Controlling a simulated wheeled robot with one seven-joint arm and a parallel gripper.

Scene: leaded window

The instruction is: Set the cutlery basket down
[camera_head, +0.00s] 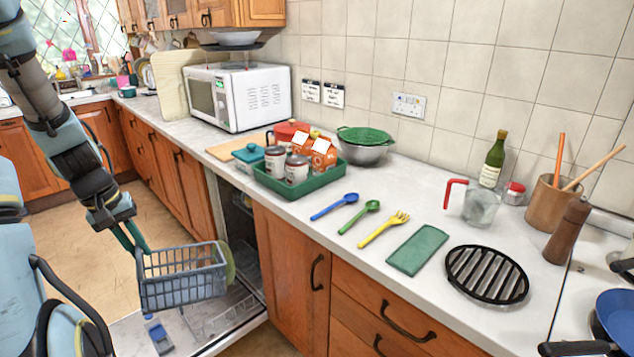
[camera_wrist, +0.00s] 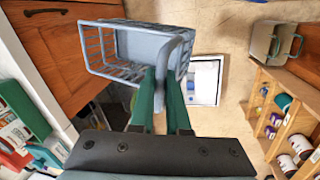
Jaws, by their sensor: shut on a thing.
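The grey-blue cutlery basket (camera_head: 182,285) hangs in the air over the open dishwasher door (camera_head: 125,338) in the head view. My gripper (camera_head: 133,240) is at the basket's left end, its green fingers closed on it. In the wrist view the fingers (camera_wrist: 167,85) pinch the basket's grey handle, and the basket (camera_wrist: 105,50) extends to the upper left, slightly tilted. A wire rack (camera_head: 235,312) shows low in the dishwasher, right of the basket. The basket hides part of the door and rack, and I cannot tell its exact height.
A green round edge (camera_head: 229,263) shows just behind the basket's right end. The counter above holds a green tray (camera_head: 300,187) of jars and cartons, a microwave (camera_head: 240,95), utensils and a black trivet (camera_head: 487,274). Wooden cabinet fronts (camera_head: 290,270) stand right of the dishwasher.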

